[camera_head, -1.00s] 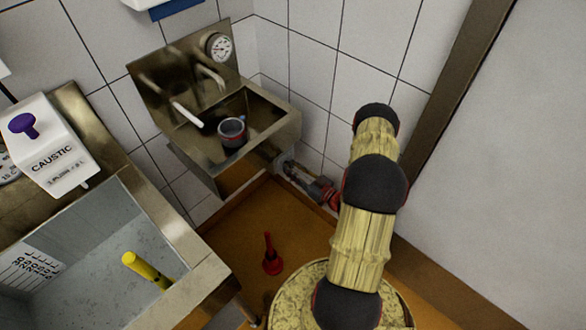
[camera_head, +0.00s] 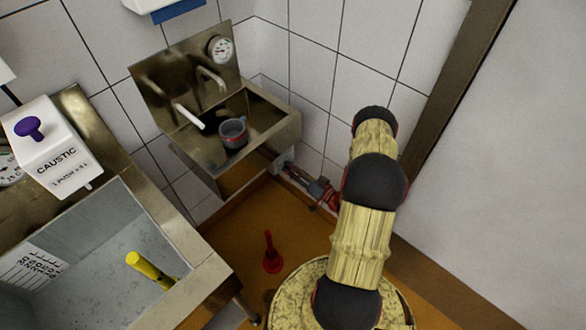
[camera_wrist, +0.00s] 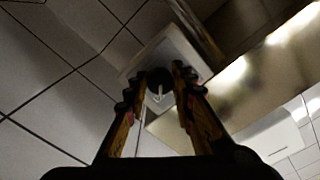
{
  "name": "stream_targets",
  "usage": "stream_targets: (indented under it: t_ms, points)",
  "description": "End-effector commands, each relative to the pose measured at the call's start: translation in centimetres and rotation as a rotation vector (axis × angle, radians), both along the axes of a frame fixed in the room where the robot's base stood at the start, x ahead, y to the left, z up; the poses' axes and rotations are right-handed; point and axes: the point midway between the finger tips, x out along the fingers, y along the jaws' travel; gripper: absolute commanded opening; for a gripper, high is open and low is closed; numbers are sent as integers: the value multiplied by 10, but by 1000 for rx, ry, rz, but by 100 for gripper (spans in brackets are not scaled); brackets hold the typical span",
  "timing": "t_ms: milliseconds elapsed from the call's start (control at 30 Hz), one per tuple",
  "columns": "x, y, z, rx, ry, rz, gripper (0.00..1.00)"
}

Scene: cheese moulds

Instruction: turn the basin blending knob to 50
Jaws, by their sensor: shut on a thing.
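The blending knob (camera_wrist: 158,80) is a dark round knob with a pale pointer line, on a pale square plate (camera_wrist: 180,55) fixed to the tiled wall. My gripper (camera_wrist: 158,88) is shut on the knob, with a fingertip on either side of it. In the head view my gripper (camera_head: 293,172) shows low at the wall, under the right end of the steel basin (camera_head: 235,165). The plate's scale marks are too small and dark to read, so the knob's setting cannot be told.
A grey cup (camera_head: 233,133) stands in the basin, below a round dial (camera_head: 221,49). A steel sink with a yellow-handled tool (camera_head: 150,270) and a caustic dispenser (camera_head: 50,150) are at left.

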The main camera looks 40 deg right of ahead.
Motion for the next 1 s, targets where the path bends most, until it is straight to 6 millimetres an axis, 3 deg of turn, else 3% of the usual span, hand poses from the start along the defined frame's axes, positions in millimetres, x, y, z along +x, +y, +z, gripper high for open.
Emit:
stream_targets:
  t_ms: [667,700,1000]
  points:
    - [0,0,0,62,5,-1,0]
    - [0,0,0,62,5,-1,27]
    - [0,0,0,62,4,-1,43]
